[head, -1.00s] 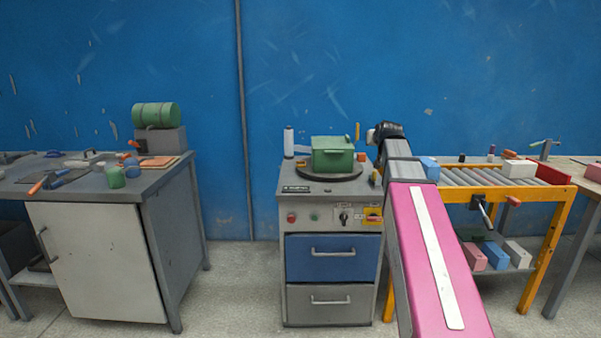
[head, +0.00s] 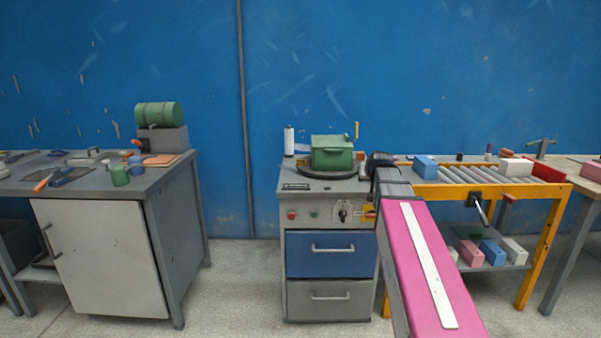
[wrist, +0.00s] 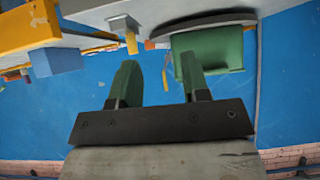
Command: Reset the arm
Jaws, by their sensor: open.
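My arm, with its pink link, reaches forward in the head view and ends in a dark wrist (head: 383,162) beside the right edge of the grey control cabinet. The fingers are not clearly visible there. In the wrist view my gripper (wrist: 158,82) shows two green fingers standing apart with nothing between them. A green box (head: 332,151) sits on a dark round plate on top of the cabinet (head: 295,195). The green box (wrist: 213,48) also shows in the wrist view, beyond the right finger, apart from it as far as I can tell.
An orange roller stand (head: 545,240) with a blue block (head: 425,166) and a white block (head: 515,167) stands to the right of the cabinet. A grey workbench (head: 155,180) with tools is at left. Floor between bench and cabinet is free. A blue wall is behind.

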